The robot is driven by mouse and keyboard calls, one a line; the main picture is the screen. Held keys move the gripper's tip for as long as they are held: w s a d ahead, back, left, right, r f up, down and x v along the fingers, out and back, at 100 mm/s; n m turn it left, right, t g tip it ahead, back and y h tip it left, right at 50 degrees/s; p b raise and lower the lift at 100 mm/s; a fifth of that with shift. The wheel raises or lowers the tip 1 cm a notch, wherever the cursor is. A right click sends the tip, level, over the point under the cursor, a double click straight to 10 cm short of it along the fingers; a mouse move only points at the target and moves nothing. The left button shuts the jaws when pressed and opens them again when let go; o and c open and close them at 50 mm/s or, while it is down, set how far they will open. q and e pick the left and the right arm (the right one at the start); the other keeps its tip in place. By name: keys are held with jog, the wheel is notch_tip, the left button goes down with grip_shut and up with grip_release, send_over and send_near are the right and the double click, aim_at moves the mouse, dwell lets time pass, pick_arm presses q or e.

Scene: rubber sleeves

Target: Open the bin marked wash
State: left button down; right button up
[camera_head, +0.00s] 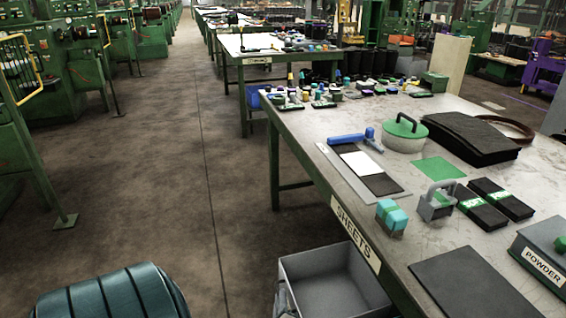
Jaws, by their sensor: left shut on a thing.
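A grey open-topped bin (334,286) shows at the bottom middle, beside the table's left edge and low under it. I look down into it, and it appears empty. No wash mark is visible; its front is cut off by the frame's bottom edge. My left gripper (284,299) shows only as a small pale part at the bin's left side. It is shut there, seemingly on the bin's edge, though the contact is hard to see. My right gripper is not in view.
The long table (315,148) runs along the right, with a SHEETS label (355,235) on its edge. A POWDER box (543,256), a green-lidded pot (404,135) and black sheets lie on it. A teal ribbed thing (112,297) is at bottom left. The aisle floor (170,200) is clear.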

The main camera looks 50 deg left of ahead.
pick_arm(q)
jog(key=c, duration=2.1)
grip_release()
jog(key=shift+d, duration=0.1)
jog(key=p+v, duration=0.1)
jog(key=v, duration=1.6)
jog(key=shift+s+d+r, duration=0.1)
jog(key=shift+r, duration=0.05)
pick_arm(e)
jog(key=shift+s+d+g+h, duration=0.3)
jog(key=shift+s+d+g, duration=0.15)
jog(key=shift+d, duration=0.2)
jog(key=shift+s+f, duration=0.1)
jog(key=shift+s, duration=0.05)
